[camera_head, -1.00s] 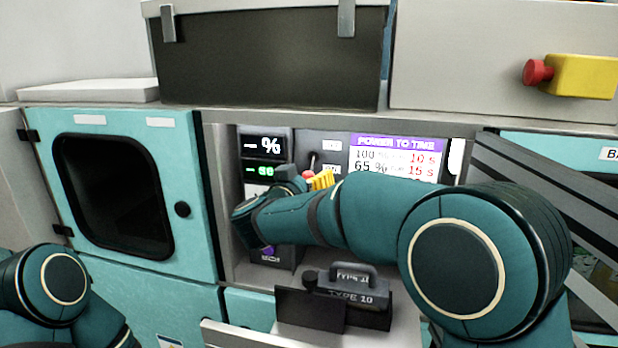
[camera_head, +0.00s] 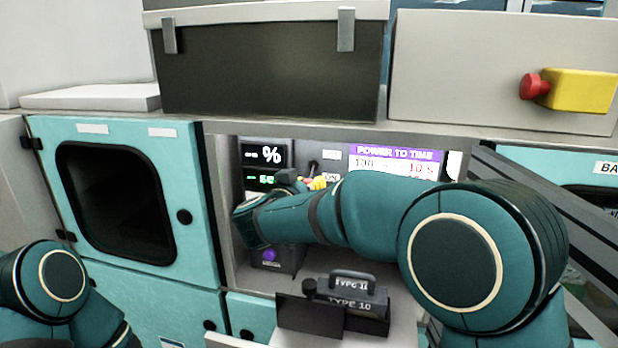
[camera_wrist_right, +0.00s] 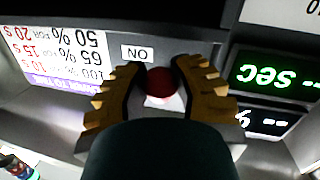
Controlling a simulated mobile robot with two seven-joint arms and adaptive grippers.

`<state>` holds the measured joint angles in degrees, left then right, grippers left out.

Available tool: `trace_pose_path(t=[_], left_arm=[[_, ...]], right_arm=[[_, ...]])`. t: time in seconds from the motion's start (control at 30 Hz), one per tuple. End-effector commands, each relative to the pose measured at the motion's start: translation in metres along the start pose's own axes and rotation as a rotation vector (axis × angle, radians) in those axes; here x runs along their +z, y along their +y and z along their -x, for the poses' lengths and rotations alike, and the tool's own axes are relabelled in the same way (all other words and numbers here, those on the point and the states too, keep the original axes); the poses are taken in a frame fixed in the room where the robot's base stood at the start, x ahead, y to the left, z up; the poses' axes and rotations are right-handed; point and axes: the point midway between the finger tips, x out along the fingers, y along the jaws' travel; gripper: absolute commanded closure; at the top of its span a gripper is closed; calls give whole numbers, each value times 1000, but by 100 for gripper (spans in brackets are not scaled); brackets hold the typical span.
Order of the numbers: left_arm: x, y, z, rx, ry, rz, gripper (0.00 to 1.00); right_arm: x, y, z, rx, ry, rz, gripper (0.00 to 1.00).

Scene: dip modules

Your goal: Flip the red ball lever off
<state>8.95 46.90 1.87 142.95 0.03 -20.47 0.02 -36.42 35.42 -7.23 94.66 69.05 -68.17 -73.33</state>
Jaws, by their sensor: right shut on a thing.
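An ON label (camera_head: 331,178) is beside the fingers and also shows upside down in the wrist view (camera_wrist_right: 137,53). My left arm shows at lower left, but its gripper is out of view.
A display unit (camera_head: 263,155) is left of the lever and a purple-headed power chart (camera_head: 395,153) is right of it. A dark TYPE 10 block (camera_head: 352,303) with a handle stands below my right forearm. The recess's left wall (camera_head: 218,175) is close to my wrist.

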Motion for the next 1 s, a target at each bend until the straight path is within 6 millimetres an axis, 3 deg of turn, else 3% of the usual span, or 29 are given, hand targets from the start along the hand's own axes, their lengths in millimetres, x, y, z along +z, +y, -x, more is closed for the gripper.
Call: trace_pose_path(t=[0.07,0.37,0.77,0.8,0.87,0.9,1.0], left_arm=[[-2,6,16,1,0,-1,53],[-1,4,10,1,-1,-1,53],[-1,4,10,1,-1,-1,53],[-1,4,10,1,-1,-1,53],[-1,4,10,1,-1,-1,53],[-1,4,10,1,-1,-1,53],[-1,4,10,1,-1,-1,53]], right_arm=[[-10,3,2,-8,-57,7,100],[-14,4,6,-45,-241,45,100],[-15,4,8,-54,-267,53,100],[-15,4,8,-54,-266,53,65],[-15,4,8,-54,-266,53,44],[-15,4,8,-54,-266,53,37],[-15,4,7,-54,-266,53,37]])
